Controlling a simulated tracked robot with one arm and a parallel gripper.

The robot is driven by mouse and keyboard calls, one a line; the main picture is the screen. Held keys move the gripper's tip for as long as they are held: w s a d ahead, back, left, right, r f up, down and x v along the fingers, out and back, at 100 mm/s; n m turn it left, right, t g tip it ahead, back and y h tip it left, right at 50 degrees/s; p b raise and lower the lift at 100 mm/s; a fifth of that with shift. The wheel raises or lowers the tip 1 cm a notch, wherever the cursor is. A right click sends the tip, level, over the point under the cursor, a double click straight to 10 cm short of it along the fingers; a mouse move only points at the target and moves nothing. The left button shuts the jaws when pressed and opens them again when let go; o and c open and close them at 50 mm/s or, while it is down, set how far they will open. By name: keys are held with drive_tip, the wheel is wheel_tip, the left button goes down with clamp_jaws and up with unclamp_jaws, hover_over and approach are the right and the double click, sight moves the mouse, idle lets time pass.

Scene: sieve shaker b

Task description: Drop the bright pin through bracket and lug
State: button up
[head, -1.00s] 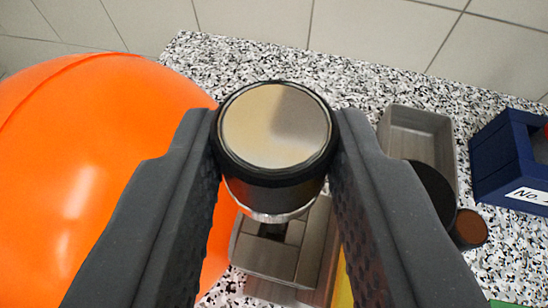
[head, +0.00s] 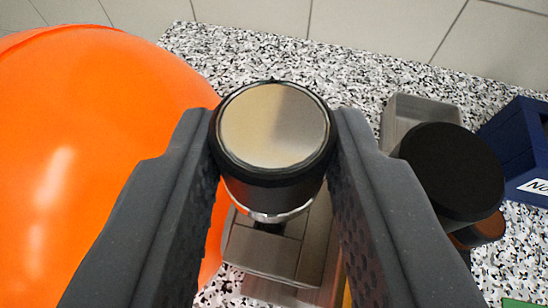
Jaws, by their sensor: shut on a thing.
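My gripper (head: 274,150) is shut on the bright pin (head: 272,125), which shows a shiny round top, a black collar and a bright metal edge beneath. The pin is seen from above, held between the two dark finger pads. A grey metal block (head: 272,255), which looks like the bracket, lies below and just in front of the pin's lower end. A dark opening shows in it right under the pin. The pin's lower part is hidden by its own head, and I cannot tell whether it touches the block. I cannot make out the lug apart from the bracket.
A big glossy orange rounded body (head: 90,160) stands close on the left. On the right are a black cylinder (head: 452,172) near my right finger, a grey tray (head: 420,108) and a blue box (head: 515,150) with a white label. The speckled worktop (head: 330,70) is clear at the back.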

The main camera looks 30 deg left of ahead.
drive_tip(key=shift+f+b, duration=0.4)
drive_tip(key=shift+f, duration=0.4)
drive_tip(key=shift+r+p, duration=0.5)
drive_tip(key=shift+r, duration=1.4)
drive_tip(key=shift+f+b, duration=1.3)
drive_tip(key=shift+f, duration=0.65)
idle(1.5)
drive_tip(key=o, duration=1.1)
drive_tip(key=shift+s+a, duration=0.1)
drive_tip(key=shift+f, duration=0.1)
drive_tip(key=shift+d, duration=0.2)
